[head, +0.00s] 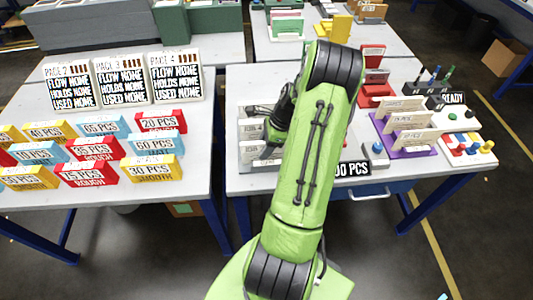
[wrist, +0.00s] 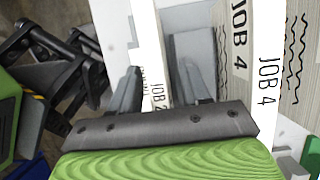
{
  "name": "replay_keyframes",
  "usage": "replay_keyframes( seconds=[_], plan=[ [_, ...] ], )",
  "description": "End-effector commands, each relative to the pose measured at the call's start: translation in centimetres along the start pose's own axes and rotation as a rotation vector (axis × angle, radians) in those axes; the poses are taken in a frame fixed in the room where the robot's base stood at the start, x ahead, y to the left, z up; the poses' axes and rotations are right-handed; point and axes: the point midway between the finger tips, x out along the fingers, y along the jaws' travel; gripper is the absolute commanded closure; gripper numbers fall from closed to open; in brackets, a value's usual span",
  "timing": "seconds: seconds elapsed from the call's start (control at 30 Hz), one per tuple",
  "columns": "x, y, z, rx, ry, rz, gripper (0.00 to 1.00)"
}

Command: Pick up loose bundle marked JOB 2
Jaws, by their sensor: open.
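The bundle marked JOB 2 (wrist: 149,40) shows in the wrist view as a narrow white edge with its label partly covered by my gripper. My gripper (wrist: 157,72) is open, with one finger on each side of this edge; I cannot tell whether either finger touches it. A bundle marked JOB 4 (wrist: 262,75) stands to the right of it, with a gap between. In the head view my arm covers most of my gripper. White bundles (head: 250,130) show at the arm's left, their marks too small to read.
A purple rack (head: 418,150) with cards stands right of my arm, beside a panel with coloured buttons (head: 470,146). A red stamp-like device (head: 374,85) is behind. The left table holds coloured PCS blocks (head: 95,147) and several PAGE boards (head: 122,80).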

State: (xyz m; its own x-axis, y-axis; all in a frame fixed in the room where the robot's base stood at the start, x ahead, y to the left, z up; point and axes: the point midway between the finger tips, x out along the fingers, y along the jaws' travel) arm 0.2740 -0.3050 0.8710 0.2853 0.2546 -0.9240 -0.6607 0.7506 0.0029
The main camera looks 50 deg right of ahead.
Motion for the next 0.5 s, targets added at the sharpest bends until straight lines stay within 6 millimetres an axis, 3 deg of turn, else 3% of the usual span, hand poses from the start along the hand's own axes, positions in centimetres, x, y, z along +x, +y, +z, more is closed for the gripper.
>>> replay_keyframes(
  seconds=[0.23,0.5],
  plan=[
    [0.24,-0.04,0.02,0.000,0.001,-0.002,0.55],
    [0.21,-0.04,0.02,0.000,0.001,-0.002,0.96]
  ],
)
